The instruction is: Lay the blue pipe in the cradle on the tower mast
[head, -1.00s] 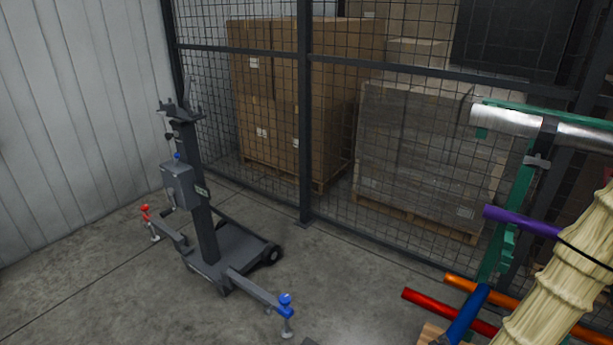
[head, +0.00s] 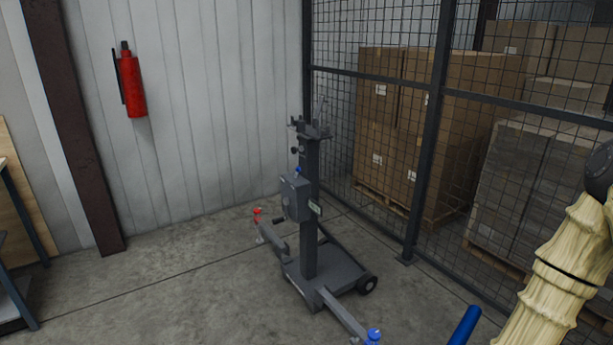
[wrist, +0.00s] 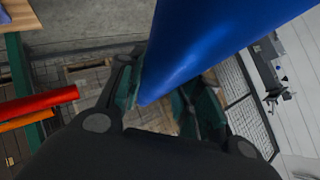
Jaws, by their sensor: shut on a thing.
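The blue pipe (wrist: 205,40) fills the upper middle of the wrist view, held between the fingers of my gripper (wrist: 160,95). In the head view only one end of the blue pipe (head: 465,325) shows at the bottom right, beside my pale, ribbed arm; the gripper is hidden there. The tower mast (head: 310,215) stands upright on a grey wheeled base in the middle of the head view. The cradle (head: 311,130) at its top is empty. The pipe is apart from it, nearer to me and to the right. The mast also shows, tilted, in the wrist view (wrist: 268,75).
A mesh fence (head: 436,140) runs behind the mast, with stacked cartons (head: 395,135) beyond. A fire extinguisher (head: 132,85) hangs on the wall. A shelf edge (head: 15,260) is at far left. The base's leg ends in a blue knob (head: 373,335).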

